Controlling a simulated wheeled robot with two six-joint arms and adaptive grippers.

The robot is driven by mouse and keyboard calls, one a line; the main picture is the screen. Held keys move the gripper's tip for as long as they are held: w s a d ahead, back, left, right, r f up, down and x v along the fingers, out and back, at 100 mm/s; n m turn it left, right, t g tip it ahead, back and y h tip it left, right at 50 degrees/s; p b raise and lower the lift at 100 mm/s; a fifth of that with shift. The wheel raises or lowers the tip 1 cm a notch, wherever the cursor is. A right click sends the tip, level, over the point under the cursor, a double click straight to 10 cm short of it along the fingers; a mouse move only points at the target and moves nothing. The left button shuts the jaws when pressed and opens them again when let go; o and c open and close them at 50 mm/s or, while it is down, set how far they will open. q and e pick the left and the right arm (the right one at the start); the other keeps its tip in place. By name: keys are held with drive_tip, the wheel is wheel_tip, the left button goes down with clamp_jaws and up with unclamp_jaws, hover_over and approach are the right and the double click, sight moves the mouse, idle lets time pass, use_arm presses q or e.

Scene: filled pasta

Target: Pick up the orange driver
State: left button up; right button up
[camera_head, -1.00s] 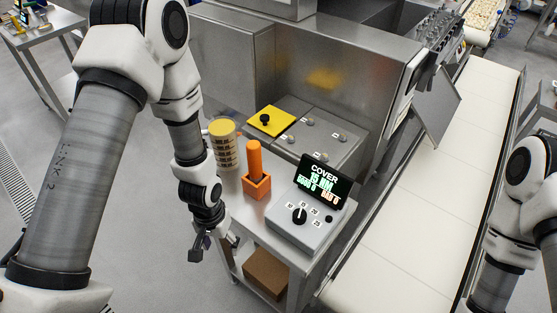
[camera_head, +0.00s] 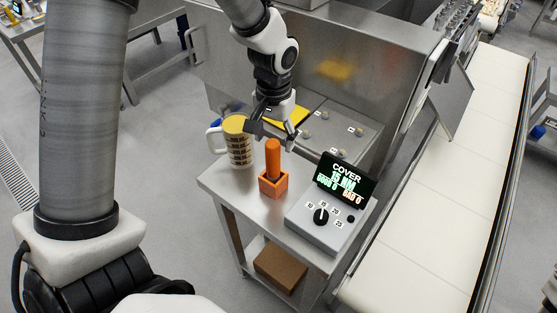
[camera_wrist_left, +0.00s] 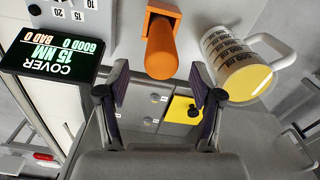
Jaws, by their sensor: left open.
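The orange driver (camera_head: 273,158) stands upright in a square orange holder (camera_head: 273,187) on a small steel table (camera_head: 222,180). In the left wrist view the driver (camera_wrist_left: 161,52) points toward me, top centre, just beyond the fingertips. My left gripper (camera_head: 275,134) is open and empty, above and slightly behind the driver's top in the head view. In the left wrist view, my left gripper's fingers (camera_wrist_left: 159,78) are spread wide on either side of the driver's line, apart from it. My right gripper is not in view.
A measuring mug (camera_head: 238,150) with yellow contents stands close left of the driver. A control box with a COVER display (camera_head: 341,180) stands to its right. A yellow plate (camera_head: 287,117) with a black knob lies behind. A conveyor belt (camera_head: 440,190) runs along the right.

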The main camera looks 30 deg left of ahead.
sight(273, 158)
use_arm(q)
drive_tip(key=f, duration=0.2)
drive_tip(key=s+f+p, duration=0.1)
drive_tip(key=shift+f, duration=0.35)
drive_tip(key=f, duration=0.3)
drive_tip(key=shift+w, duration=0.25)
drive_tip(key=shift+s+r, duration=0.1)
drive_tip(key=shift+s, duration=0.05)
drive_tip(key=shift+c, duration=1.3)
clamp_jaws()
wheel_tip(273, 158, up, 10)
drive_tip(key=shift+r+b, duration=0.1)
drive_tip(key=shift+b, duration=0.35)
